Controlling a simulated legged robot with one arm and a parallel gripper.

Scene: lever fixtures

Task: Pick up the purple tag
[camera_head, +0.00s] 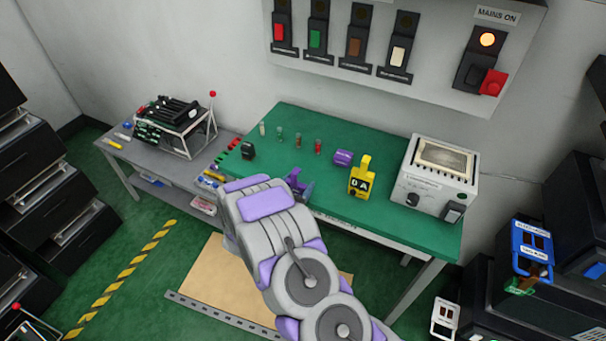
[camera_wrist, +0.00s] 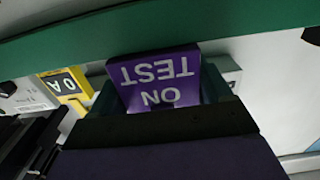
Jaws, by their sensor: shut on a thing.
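The purple tag (camera_wrist: 157,82) shows in the wrist view, with white "ON TEST" lettering upside down. My gripper (camera_wrist: 160,110) is shut on it; the dark near jaw covers the tag's lower part. In the head view my gripper (camera_head: 298,184) is at the front edge of the green bench, partly hidden by my own wrist. I cannot clearly tell the tag from my purple gripper parts there.
The yellow tag also shows in the wrist view (camera_wrist: 66,84). A switch panel (camera_head: 430,75) hangs above.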

